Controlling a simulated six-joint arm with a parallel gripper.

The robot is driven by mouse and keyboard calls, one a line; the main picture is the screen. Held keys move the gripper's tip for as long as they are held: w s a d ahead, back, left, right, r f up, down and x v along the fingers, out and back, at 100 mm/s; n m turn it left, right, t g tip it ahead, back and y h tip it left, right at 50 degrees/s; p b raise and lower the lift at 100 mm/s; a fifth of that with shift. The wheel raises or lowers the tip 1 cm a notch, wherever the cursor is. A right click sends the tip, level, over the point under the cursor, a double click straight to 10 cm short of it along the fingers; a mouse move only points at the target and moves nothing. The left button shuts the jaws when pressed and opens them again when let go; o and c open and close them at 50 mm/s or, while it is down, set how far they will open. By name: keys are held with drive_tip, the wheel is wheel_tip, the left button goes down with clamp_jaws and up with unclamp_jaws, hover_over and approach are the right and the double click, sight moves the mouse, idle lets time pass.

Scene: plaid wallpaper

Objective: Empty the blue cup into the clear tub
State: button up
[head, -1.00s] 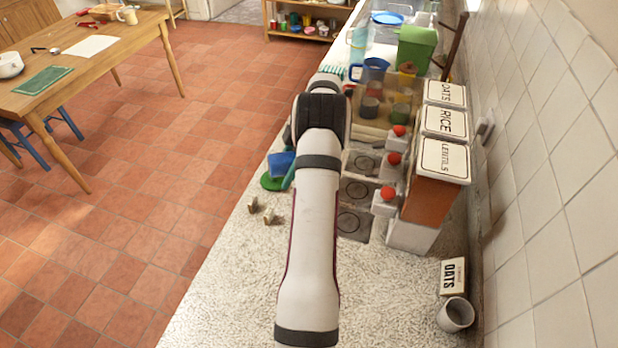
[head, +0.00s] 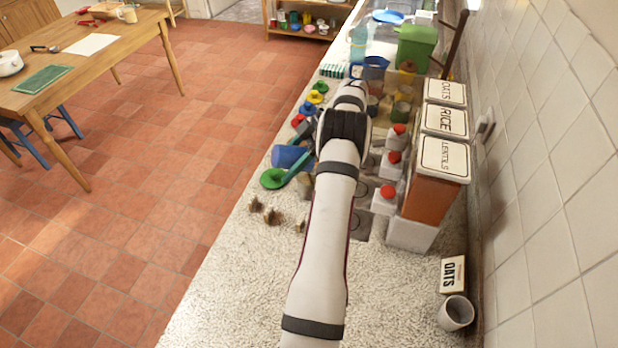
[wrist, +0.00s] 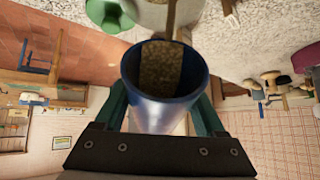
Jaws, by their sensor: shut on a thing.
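My gripper (wrist: 160,108) is shut on the blue cup (wrist: 165,112), one green finger on each side. In the wrist view the cup's mouth shows a brown, grainy mass (wrist: 160,66) inside. A narrow brown band runs from the mouth towards the counter; I cannot tell whether it is falling contents. In the head view the blue cup (head: 291,157) is tilted above the counter's left edge, beside a green saucer-like disc (head: 272,179). A pale rounded shape (wrist: 150,14) lies beyond the mouth in the wrist view. I cannot tell whether it is the clear tub.
White blocks with red knobs (head: 390,163) and labelled canisters (head: 443,155) stand right of my arm. Small brown lumps (head: 272,217) lie near the left edge. The front counter (head: 400,300) is mostly clear.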

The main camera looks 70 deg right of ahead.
drive_tip(key=shift+s+d+r+t+y+p, duration=0.1)
drive_tip(key=shift+s+r+t+y+p, duration=0.1)
drive_tip(key=shift+t+y+p, duration=0.25)
drive_tip(key=shift+s+d+r+t+y+p, duration=0.1)
drive_tip(key=shift+r+t+y+p, duration=0.15)
drive_tip(key=shift+t, duration=0.3)
idle(0.8)
